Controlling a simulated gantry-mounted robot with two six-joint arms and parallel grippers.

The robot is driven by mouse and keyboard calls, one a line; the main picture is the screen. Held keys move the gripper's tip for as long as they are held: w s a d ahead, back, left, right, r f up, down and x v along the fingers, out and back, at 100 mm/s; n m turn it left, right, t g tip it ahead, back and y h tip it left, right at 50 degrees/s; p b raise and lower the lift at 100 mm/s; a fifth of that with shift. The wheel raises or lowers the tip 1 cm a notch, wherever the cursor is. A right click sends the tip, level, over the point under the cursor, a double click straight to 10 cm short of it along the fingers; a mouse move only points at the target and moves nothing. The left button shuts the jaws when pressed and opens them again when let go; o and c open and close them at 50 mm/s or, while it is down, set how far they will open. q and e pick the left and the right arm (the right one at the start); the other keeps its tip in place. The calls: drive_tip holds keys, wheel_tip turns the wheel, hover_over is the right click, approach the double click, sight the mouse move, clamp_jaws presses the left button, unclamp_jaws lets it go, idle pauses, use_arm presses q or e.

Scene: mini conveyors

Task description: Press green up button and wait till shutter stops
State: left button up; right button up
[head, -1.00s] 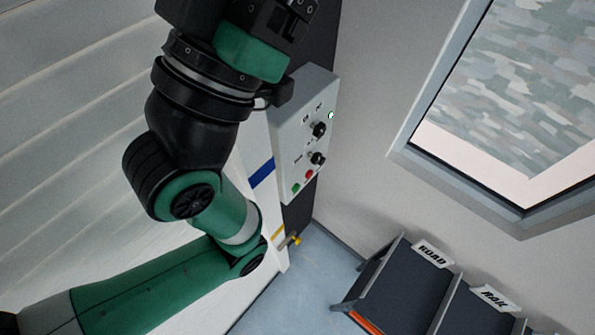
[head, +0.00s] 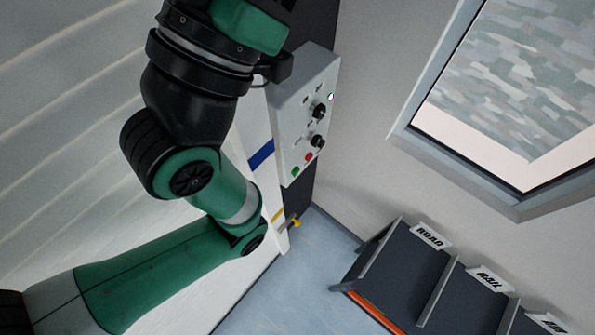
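A grey control box (head: 305,115) is mounted on the wall beside the shutter. Its green button (head: 295,171) sits at the lower front with a red button (head: 308,157) next to it. Two black knobs and a lit green lamp (head: 331,97) are higher on the box. The pale ribbed shutter (head: 60,120) fills the left side. My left arm comes in from the lower left and bends up in front of the shutter. Its gripper end is cut off by the top edge, so its fingers cannot be seen. My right gripper is out of view.
A window with a grey frame (head: 420,145) is on the right wall. Dark bins with labels such as ROAD (head: 431,236) and RAIL (head: 488,279) stand at the lower right. A yellow-ended handle (head: 294,223) sticks out low by the shutter. Blue floor (head: 290,285) lies clear between.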

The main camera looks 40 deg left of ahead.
use_arm(q)
clamp_jaws()
idle(1.3)
